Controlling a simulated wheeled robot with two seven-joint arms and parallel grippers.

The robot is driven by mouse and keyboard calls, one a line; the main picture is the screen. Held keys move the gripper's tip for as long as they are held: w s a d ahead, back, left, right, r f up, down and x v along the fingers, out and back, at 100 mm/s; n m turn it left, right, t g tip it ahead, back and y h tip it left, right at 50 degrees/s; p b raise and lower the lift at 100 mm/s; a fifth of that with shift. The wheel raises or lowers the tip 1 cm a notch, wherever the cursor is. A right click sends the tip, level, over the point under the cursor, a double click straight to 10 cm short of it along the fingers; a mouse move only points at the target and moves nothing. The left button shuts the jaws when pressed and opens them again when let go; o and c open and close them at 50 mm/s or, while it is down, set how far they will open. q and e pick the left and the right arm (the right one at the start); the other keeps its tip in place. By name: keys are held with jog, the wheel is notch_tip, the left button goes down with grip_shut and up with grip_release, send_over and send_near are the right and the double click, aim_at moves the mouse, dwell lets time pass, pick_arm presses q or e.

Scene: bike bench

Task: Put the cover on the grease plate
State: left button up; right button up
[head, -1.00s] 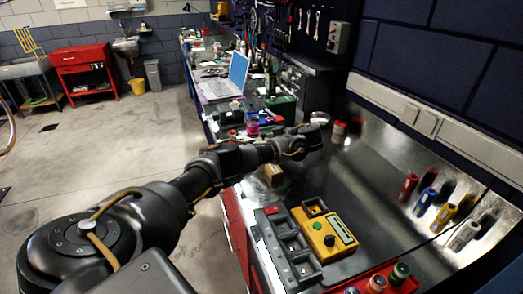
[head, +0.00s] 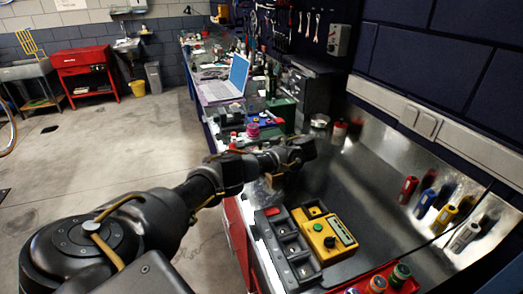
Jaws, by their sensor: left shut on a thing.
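My left arm reaches in from the left over the metal bench, and its dark left gripper (head: 303,151) is low over the bench top. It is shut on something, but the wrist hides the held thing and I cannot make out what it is. A small round item with a pale rim (head: 320,121), possibly the grease plate, lies on the bench just beyond the gripper, apart from it in the picture. I cannot identify the cover. My right gripper is out of view.
A yellow control box (head: 322,236) and a grey tray (head: 288,251) stand in front. A red tray (head: 343,291) holds round items at the near edge. A red-capped jar (head: 339,130) stands beyond the gripper. Colored tubes (head: 425,203) lean at right. Bare bench lies between.

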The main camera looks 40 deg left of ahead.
aim_at(262, 148)
pick_arm(q)
jog(key=o, duration=1.1)
jog(key=shift+s+d+f, duration=0.15)
jog(key=shift+f, duration=0.35)
jog(key=shift+r, duration=0.2)
jog(key=v, duration=0.4)
jog(key=r+p+v, duration=0.1)
jog(key=shift+w+d+r, duration=0.1)
jog(key=shift+w+r, duration=0.05)
jog(key=shift+w, duration=0.2)
jog(key=p+v, duration=0.5)
jog(key=shift+s+r, duration=0.1)
jog(key=shift+r, duration=0.1)
jog(key=shift+d+p, duration=0.3)
jog(key=shift+d, duration=0.45)
jog(key=shift+a, duration=0.1)
